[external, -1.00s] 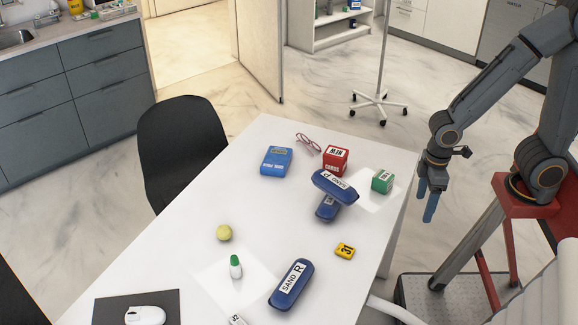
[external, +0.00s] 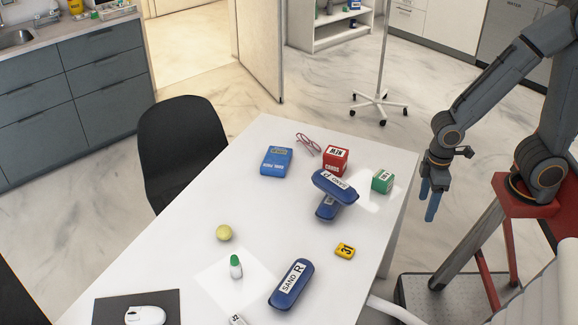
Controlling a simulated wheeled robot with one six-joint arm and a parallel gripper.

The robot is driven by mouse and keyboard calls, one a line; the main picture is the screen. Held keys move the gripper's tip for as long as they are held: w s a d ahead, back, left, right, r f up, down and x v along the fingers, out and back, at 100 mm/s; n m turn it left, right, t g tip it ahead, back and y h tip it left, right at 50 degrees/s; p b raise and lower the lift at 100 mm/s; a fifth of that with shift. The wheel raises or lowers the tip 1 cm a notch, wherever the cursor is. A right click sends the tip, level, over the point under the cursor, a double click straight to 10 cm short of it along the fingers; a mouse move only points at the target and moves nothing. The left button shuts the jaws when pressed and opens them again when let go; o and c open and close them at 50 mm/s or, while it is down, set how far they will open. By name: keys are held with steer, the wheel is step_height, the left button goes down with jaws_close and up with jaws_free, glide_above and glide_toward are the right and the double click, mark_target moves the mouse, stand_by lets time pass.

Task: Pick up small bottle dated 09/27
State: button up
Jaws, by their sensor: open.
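A small white bottle with a green cap (external: 236,266) stands upright on the white table, on a pale square patch near the front left. It is the only small bottle I can make out on the table, and no date can be read on it from here. My gripper (external: 431,204) hangs with blue fingertips pointing down, beyond the table's right edge. It is empty and well apart from the bottle, with much of the table between them.
The white table (external: 190,240) also holds a blue box (external: 276,161), red box (external: 335,159), green box (external: 382,181), yellow block (external: 345,251), yellow ball (external: 224,233), stacked dark blue cases (external: 330,207), another labelled R (external: 291,285), glasses (external: 308,144) and a mouse (external: 145,315). A black chair (external: 180,145) stands behind.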

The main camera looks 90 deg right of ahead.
steer(key=c, duration=0.3)
steer(key=n+t+y+b, duration=0.2)
steer(key=n+t+y, duration=0.3)
steer(key=n, duration=0.4)
glide_toward(235, 262)
step_height(235, 262, down, 3)
steer(key=w, duration=0.1)
steer(key=shift+p+x, duration=0.8)
steer(key=shift+x, duration=3.1)
steer(key=shift+w, duration=0.1)
steer(key=shift+c, duration=0.6)
